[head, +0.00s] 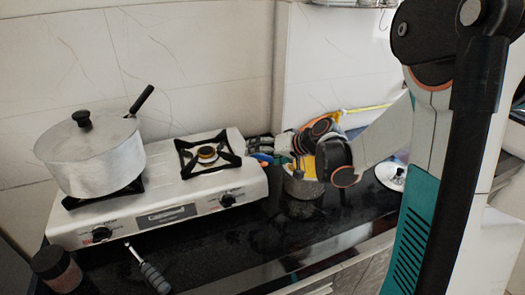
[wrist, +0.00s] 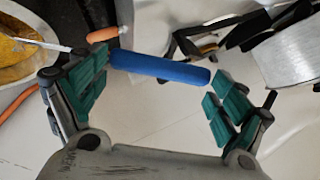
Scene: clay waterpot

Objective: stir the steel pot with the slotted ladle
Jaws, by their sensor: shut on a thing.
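My gripper (wrist: 160,82) shows its two green-padded fingers in the wrist view, one near each end of a blue handle (wrist: 160,68). The fingers are shut on this handle. The working end of the utensil is hidden, so I cannot tell whether it is the slotted ladle. A large steel pot (head: 90,160) with a lid and black handle stands on the left burner. A smaller metal pot (head: 303,188) with things in it stands right of the stove, close below my arm.
The white two-burner stove (head: 185,205) has a bare right burner (head: 207,154). A grey-handled utensil (head: 152,275) lies on the black counter in front, near a dark-lidded jar (head: 56,268). A white lid (head: 391,176) is at the right. Tiled walls stand behind.

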